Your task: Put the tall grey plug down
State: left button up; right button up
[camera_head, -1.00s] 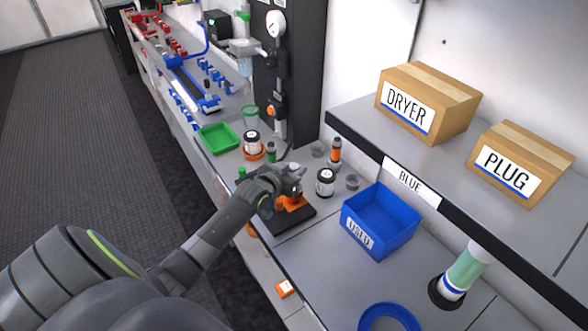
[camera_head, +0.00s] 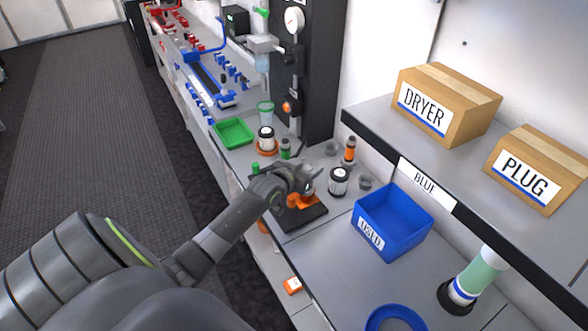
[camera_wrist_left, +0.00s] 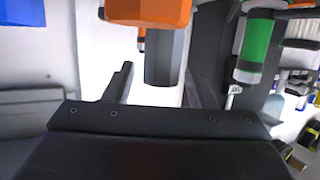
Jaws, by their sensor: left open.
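The tall grey plug (camera_wrist_left: 163,58) shows in the left wrist view as a plain grey cylinder, its end meeting an orange block (camera_wrist_left: 148,12). My left gripper (camera_wrist_left: 159,80) is open, with one dark finger on each side of the plug and a visible gap at both sides. In the head view my left gripper (camera_head: 306,184) is over the orange fixture (camera_head: 300,201) on a black base plate (camera_head: 302,217). The plug is hard to make out there, as the gripper covers it. My right gripper is not in view.
A white-labelled jar (camera_head: 339,181) and an orange bottle (camera_head: 349,150) stand just right of the gripper. A blue bin (camera_head: 370,239) sits at the front right. A green tray (camera_head: 233,131) lies behind. A shelf with boxes (camera_head: 450,104) overhangs the right side.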

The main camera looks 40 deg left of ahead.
pick_arm(q)
jog(key=b+v, duration=0.1)
jog(key=v, duration=1.1)
